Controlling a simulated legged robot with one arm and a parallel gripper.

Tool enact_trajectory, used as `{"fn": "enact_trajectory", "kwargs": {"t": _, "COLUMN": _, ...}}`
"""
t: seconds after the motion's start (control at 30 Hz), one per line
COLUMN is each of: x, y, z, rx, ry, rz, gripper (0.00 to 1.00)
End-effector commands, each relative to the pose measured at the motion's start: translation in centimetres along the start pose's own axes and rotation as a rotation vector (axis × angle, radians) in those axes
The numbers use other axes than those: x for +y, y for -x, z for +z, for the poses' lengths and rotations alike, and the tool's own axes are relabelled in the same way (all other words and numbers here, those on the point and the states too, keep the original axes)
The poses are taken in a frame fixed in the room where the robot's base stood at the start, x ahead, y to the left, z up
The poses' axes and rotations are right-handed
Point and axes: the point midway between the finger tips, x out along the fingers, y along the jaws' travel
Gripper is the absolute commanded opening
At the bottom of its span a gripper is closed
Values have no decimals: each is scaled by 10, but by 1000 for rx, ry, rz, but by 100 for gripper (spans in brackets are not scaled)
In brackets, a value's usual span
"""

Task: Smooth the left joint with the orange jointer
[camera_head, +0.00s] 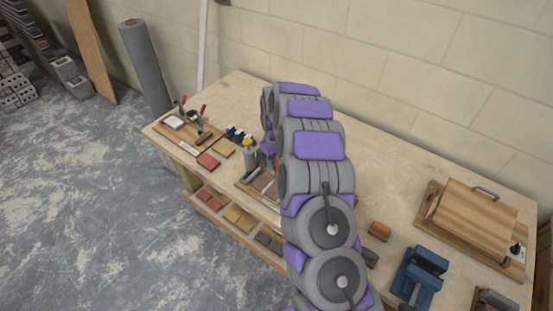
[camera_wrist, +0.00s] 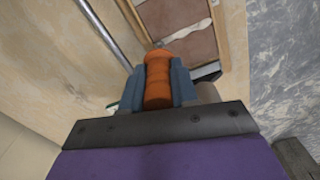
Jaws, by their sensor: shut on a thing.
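My gripper (camera_wrist: 158,90) is shut on the orange jointer (camera_wrist: 158,75), whose ridged handle sits between the two blue-grey fingers in the wrist view. Beyond the handle lies a board of reddish-brown tiles (camera_wrist: 172,14) in a wooden frame, with a pale, uneven strip of mortar (camera_wrist: 186,30) in a joint between tiles. The jointer's tip is near this strip; I cannot tell whether it touches. In the head view my arm hides most of the tile board (camera_head: 262,185) and the gripper.
A wooden board with red-handled tools (camera_head: 188,125), a red tile (camera_head: 208,161) and bottles (camera_head: 250,156) stand left of my arm. A metal rod (camera_wrist: 105,30) lies beside the tiles.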

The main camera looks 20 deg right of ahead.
Motion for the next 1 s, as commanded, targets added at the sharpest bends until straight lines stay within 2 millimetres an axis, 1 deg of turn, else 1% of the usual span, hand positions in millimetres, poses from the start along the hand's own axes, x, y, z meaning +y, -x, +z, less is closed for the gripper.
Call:
{"fn": "enact_trajectory", "kwargs": {"t": 0.37, "x": -2, "y": -1, "z": 0, "rx": -2, "ry": 0, "rz": -1, "gripper": 0}}
{"fn": "enact_trajectory", "kwargs": {"t": 0.73, "x": -15, "y": 0, "z": 4, "rx": -4, "ry": 1, "rz": -2, "gripper": 0}}
{"fn": "enact_trajectory", "kwargs": {"t": 1.0, "x": -15, "y": 0, "z": 4, "rx": -3, "ry": 0, "rz": -1, "gripper": 0}}
